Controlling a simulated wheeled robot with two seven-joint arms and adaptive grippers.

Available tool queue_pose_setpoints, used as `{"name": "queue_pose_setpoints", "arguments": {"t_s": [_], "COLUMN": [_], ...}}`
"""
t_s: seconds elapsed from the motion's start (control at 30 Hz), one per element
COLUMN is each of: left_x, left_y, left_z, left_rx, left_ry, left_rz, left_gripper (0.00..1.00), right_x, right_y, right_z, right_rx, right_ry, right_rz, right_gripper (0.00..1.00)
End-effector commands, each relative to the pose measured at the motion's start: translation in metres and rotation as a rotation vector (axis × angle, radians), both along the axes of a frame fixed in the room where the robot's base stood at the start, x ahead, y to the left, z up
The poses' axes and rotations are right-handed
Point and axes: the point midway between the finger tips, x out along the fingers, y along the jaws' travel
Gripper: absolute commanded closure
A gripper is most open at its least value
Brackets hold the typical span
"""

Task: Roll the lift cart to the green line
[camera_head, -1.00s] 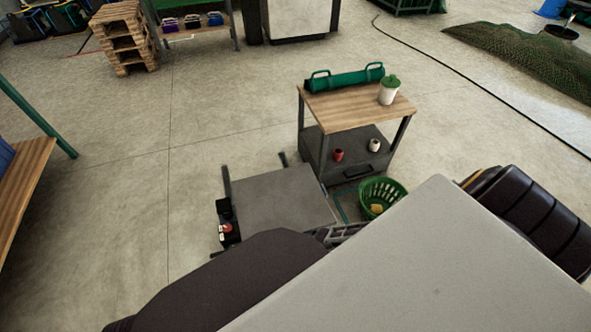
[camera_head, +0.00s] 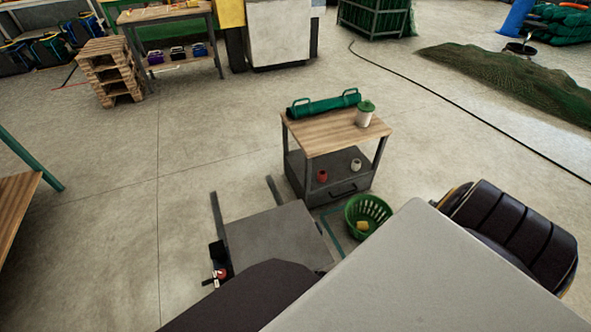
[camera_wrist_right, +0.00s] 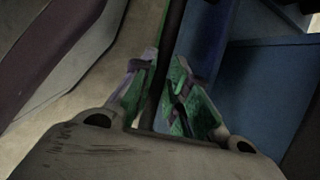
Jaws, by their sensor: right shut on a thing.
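The lift cart (camera_head: 275,238) shows as a low grey platform with two dark bars at its far side and a black and red unit at its left. Its near part is hidden behind my own body. A thin green line (camera_head: 334,232) lies on the floor to its right, partly covered by a green basket. In the right wrist view, my right gripper (camera_wrist_right: 160,88) has its green-padded fingers shut around a dark bar (camera_wrist_right: 171,45). I cannot tell which part of the cart this bar is. My left gripper is not in view.
A wooden-topped workbench (camera_head: 335,132) with a green roll stands just beyond the cart. The green basket (camera_head: 368,215) stands to its right. Pallets (camera_head: 108,75) are at the far left, and a net heap (camera_head: 505,78) is at the back right.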

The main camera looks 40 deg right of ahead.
Motion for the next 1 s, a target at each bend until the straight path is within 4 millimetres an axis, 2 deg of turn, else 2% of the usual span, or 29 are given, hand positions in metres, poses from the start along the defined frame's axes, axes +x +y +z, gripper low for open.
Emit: {"name": "queue_pose_setpoints", "arguments": {"t_s": [0.03,0.2,0.23,0.37,1.0], "left_x": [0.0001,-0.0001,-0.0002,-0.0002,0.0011], "left_y": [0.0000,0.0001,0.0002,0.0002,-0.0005], "left_z": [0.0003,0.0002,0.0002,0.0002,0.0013], "left_rx": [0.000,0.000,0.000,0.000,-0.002], "left_ry": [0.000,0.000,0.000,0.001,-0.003], "left_rz": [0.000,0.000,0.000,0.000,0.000], "left_gripper": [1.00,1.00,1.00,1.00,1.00], "right_x": [-0.0055,-0.0070,-0.0073,-0.0069,-0.0070], "right_y": [0.0013,0.0018,0.0020,0.0019,-0.0001], "right_z": [-0.0011,-0.0014,-0.0014,-0.0014,0.0044], "right_rx": [0.001,0.001,0.002,0.001,0.004], "right_ry": [0.008,0.011,0.011,0.011,0.009], "right_rz": [0.002,0.003,0.003,0.003,0.000], "right_gripper": [1.00,1.00,0.81,0.64,0.63]}}
